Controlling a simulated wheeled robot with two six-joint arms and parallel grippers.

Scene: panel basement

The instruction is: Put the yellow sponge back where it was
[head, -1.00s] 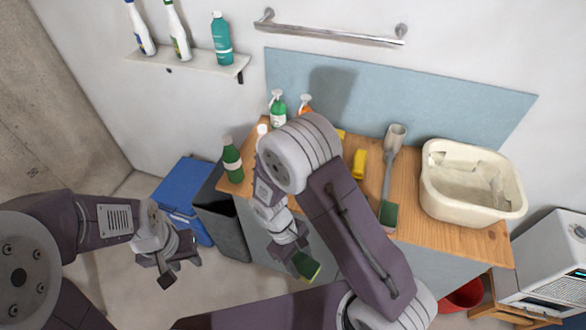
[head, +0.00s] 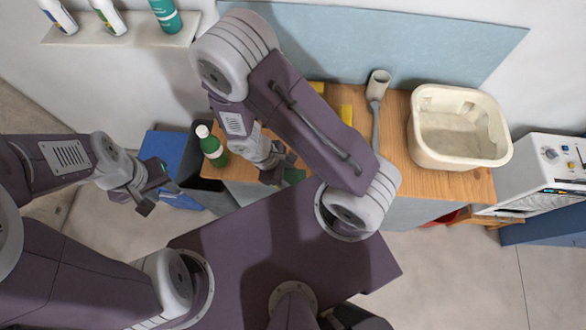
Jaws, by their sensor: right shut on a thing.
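My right gripper (head: 281,176) is shut on a green block (head: 294,176), over the front edge of the wooden counter. The block is partly hidden by the fingers. I cannot tell which yellow piece is the sponge, or whether the green block has a yellow side. My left gripper (head: 156,193) is open and empty, left of the counter above the floor.
The wooden counter (head: 440,184) carries a cream basin (head: 460,158) at right and a green bottle (head: 211,147) at left. A grey long-handled tool (head: 376,110) lies between the yellow block and the basin. A blue box (head: 165,150) stands left. A white machine (head: 550,170) stands right.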

